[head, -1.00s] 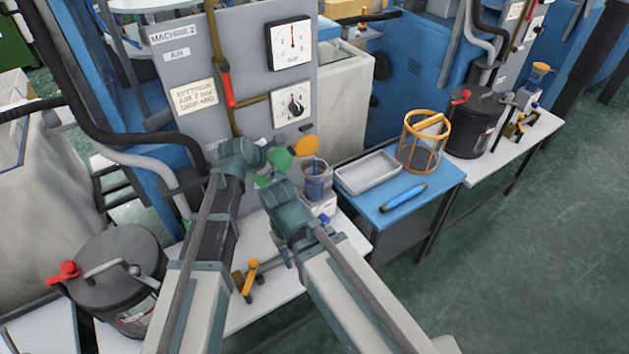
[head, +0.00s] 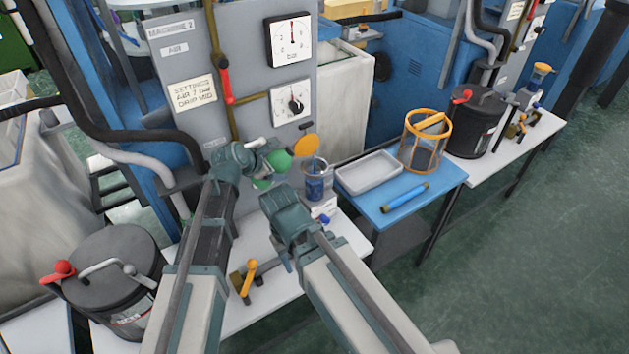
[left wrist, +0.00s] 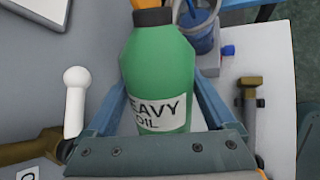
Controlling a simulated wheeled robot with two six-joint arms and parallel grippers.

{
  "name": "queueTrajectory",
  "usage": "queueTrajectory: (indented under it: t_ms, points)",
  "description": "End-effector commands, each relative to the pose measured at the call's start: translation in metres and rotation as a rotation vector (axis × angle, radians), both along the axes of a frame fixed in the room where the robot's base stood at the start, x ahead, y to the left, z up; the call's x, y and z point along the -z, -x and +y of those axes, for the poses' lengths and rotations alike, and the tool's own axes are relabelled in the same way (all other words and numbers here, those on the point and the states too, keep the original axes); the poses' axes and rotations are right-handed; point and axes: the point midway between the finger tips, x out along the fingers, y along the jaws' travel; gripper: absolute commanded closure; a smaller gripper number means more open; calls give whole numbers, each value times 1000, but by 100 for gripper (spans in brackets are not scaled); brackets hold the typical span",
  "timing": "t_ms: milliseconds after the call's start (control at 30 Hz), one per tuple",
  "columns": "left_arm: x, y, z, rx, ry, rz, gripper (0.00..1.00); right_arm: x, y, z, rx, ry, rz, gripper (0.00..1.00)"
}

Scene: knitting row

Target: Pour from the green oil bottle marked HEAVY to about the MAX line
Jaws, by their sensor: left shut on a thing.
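The green oil bottle (left wrist: 160,75) fills the middle of the left wrist view, its white label reading HEAVY OIL. My left gripper (head: 268,165) is shut on it, one finger on each side. In the head view the bottle (head: 280,161) shows partly behind the gripper, left of the clear cup (head: 316,188) with blue on it. The cup also shows behind the bottle in the left wrist view (left wrist: 203,38). No stream of oil shows, and I cannot read a MAX line. My right gripper (head: 286,256) hangs over the near bench; its jaws are unclear.
A round orange disc (head: 306,145) stands by the cup, close to the bottle. A brass valve with an orange handle (head: 246,276) is on the white bench (head: 222,318). A grey tray (head: 369,172), blue tool (head: 405,198) and orange basket (head: 426,140) occupy the blue table.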

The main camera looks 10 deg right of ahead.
Motion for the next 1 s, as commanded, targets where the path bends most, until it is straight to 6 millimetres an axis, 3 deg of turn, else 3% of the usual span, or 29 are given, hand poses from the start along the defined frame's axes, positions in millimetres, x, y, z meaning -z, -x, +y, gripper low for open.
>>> queueTrajectory:
  t_ms: [500, 1000]
  points:
    - [12, 0, 0, 0, 75, -13, 88, 22, 0, 0, 0, 0, 0, 50]
    - [13, 0, -1, 0, 93, -16, 88, 25, 0, 0, 0, 0, 0, 50]
